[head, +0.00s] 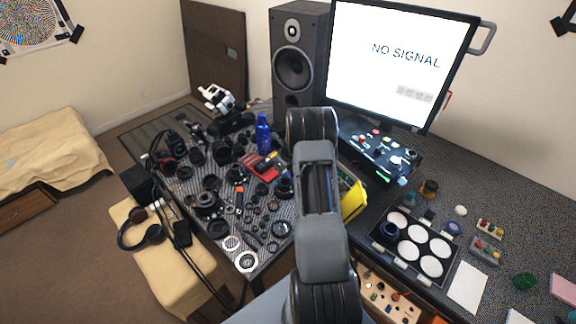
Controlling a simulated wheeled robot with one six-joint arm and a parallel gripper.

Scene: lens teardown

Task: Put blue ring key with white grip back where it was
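My arm rises through the middle of the head view, and my gripper does not show; its end is hidden behind or beyond the arm links. I cannot pick out the blue ring key with white grip for certain. A small blue round item (454,228) lies on the right desk beside the tray, too small to identify.
A patterned table (251,270) at left is crowded with lens parts, a blue bottle (263,134) and a red mat. A monitor (400,60) and speaker (297,55) stand behind. A white sheet (467,288) and small coloured-part holders (485,250) lie at right.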

